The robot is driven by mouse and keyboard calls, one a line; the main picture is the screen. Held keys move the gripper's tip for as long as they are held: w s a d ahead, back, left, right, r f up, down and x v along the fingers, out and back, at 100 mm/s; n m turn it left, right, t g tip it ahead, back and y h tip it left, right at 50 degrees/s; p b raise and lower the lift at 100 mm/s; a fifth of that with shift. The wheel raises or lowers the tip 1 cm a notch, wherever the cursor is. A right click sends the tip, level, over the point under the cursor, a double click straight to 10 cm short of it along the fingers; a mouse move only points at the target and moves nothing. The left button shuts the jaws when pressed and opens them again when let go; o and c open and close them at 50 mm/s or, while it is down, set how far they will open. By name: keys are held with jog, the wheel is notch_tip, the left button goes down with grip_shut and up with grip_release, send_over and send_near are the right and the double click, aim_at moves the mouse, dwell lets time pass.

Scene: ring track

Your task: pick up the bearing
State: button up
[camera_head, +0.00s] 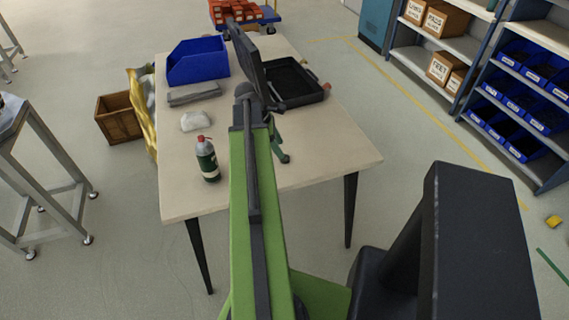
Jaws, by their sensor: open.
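I cannot make out a bearing in this view. My green arm rises from the bottom middle and reaches over the table (330,150), covering part of its top. I cannot make out my gripper; the far end of my arm is hidden behind its own link. Beside my arm is a small green and dark item (284,157), partly covered, and I cannot tell what it is. On the table stand a blue bin (198,62), whose inside I cannot see well, and an open black case (295,85) with its lid raised.
A dark green bottle with a red cap (207,160) stands at the table's near left. A white cloth-like lump (195,121) and a grey flat item (193,95) lie behind it. The table's right front is clear. Shelves with blue bins (525,100) stand at right.

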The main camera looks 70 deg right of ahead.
jog(key=b+x, duration=0.2)
jog(key=x, duration=0.1)
jog(key=b+x, duration=0.1)
jog(key=b, duration=0.1)
jog(key=shift+w+a+f, duration=0.2)
jog(key=shift+w+f, duration=0.1)
jog(key=shift+f, duration=0.15)
jog(key=shift+s+d+f+b, duration=0.1)
jog(key=shift+s+f+b, duration=0.1)
jog(key=shift+f+b, duration=0.15)
jog(key=shift+r, duration=0.25)
grip_shut()
